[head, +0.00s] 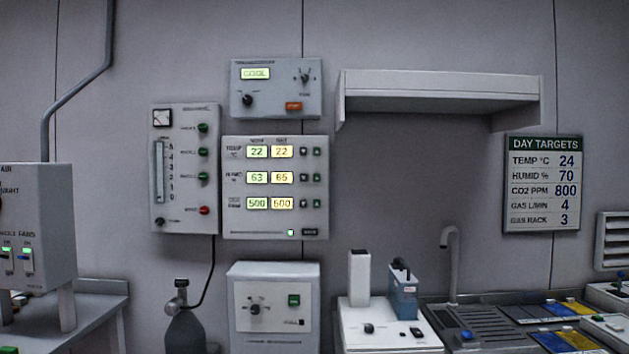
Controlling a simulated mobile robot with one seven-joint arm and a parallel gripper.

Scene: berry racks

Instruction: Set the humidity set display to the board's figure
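The climate panel (276,222) is on the wall left of centre, with three rows of paired displays. Its humidity row reads 63 on the left display (256,178) and 65 on the right, set display (282,178). Beside that row are a dark button (303,178) and a green-marked button (318,177). The DAY TARGETS board (543,183) on the right wall shows HUMID % 70, TEMP 24 and CO2 800. My gripper is not in view.
A gas panel (185,215) with several knobs is left of the climate panel, and a control box (262,110) is above it. A white cabinet (274,275) stands below. A shelf (440,85), a tap (450,260) and a cluttered counter are to the right.

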